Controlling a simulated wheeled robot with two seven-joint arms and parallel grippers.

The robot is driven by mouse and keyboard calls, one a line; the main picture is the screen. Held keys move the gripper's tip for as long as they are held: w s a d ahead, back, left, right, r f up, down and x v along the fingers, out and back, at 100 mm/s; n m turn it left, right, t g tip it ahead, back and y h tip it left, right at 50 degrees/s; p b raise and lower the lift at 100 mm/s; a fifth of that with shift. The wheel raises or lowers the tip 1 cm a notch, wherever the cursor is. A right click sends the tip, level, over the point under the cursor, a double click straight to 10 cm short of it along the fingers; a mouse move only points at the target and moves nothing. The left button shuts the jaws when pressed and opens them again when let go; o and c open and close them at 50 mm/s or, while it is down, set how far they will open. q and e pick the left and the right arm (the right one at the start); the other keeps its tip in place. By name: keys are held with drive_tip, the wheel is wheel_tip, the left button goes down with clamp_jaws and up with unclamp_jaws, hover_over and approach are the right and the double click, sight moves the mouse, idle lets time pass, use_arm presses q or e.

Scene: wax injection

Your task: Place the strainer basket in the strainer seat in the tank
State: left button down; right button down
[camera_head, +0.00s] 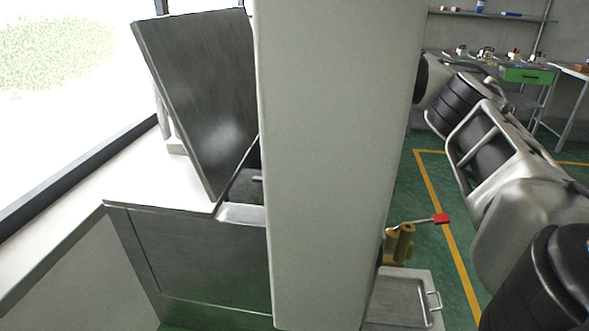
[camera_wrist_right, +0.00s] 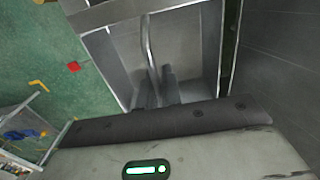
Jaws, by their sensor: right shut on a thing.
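In the head view, the grey metal tank (camera_head: 205,262) stands left of centre with its lid (camera_head: 200,95) tilted up. Only a narrow dark strip of its inside shows; the strainer seat cannot be made out. In the right wrist view, my right gripper (camera_wrist_right: 158,94) is shut at a thin curved metal bar, which looks like the handle of the strainer basket (camera_wrist_right: 149,48). Grey metal walls lie around and beyond the bar; I cannot tell which belong to the basket. In the head view my right gripper is hidden. My left gripper is in neither view.
A large pale upright block (camera_head: 335,160) covers the middle of the head view. A brass valve with a red handle (camera_head: 441,218) and a metal tray (camera_head: 405,300) are right of it. A white ledge (camera_head: 150,180) runs along the window. Shelving stands far right.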

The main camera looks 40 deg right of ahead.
drive_tip(key=a+f, duration=0.1)
drive_tip(key=f, duration=0.1)
drive_tip(key=s+a+f, duration=0.1)
drive_tip(key=a+f, duration=0.3)
drive_tip(key=shift+s, duration=0.3)
drive_tip(key=shift+s+a+f, duration=0.1)
drive_tip(key=shift+a+f, duration=0.1)
drive_tip(key=shift+f, duration=1.4)
drive_tip(key=shift+f+b, duration=0.3)
drive_tip(key=shift+f, duration=0.3)
drive_tip(key=c, duration=1.6)
unclamp_jaws()
